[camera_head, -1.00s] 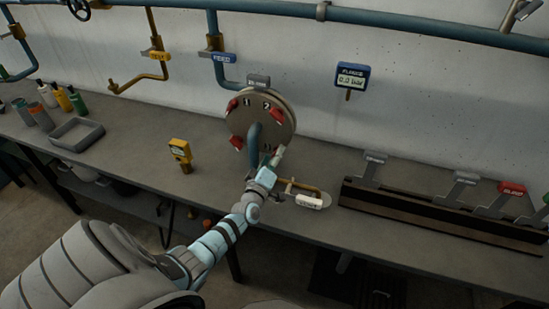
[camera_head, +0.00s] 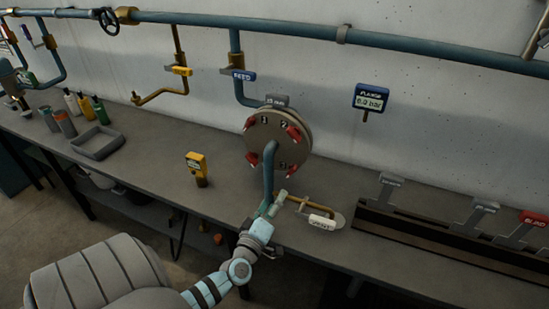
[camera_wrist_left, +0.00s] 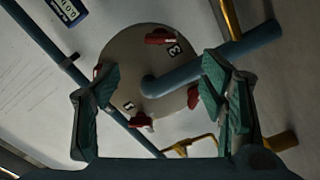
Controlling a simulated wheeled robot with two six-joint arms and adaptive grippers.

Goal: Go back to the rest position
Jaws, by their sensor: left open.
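My left gripper (camera_head: 276,204) is open and empty in the head view, in front of and below the round flange (camera_head: 266,131). In the left wrist view its two green-padded fingers (camera_wrist_left: 163,88) stand wide apart, with the flange (camera_wrist_left: 118,70) visible between and beyond them. Red clamps (camera_head: 293,133) sit around the flange's rim, beside numbers. A blue pipe (camera_head: 268,175) comes out of the flange's face and bends down behind the gripper. My right gripper is not in either view.
A yellow meter (camera_head: 196,165) stands to the left. Farther left are a grey tray (camera_head: 97,143) and bottles (camera_head: 100,110). A dark rack (camera_head: 420,240) is at right. Bare bench lies between meter and tray.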

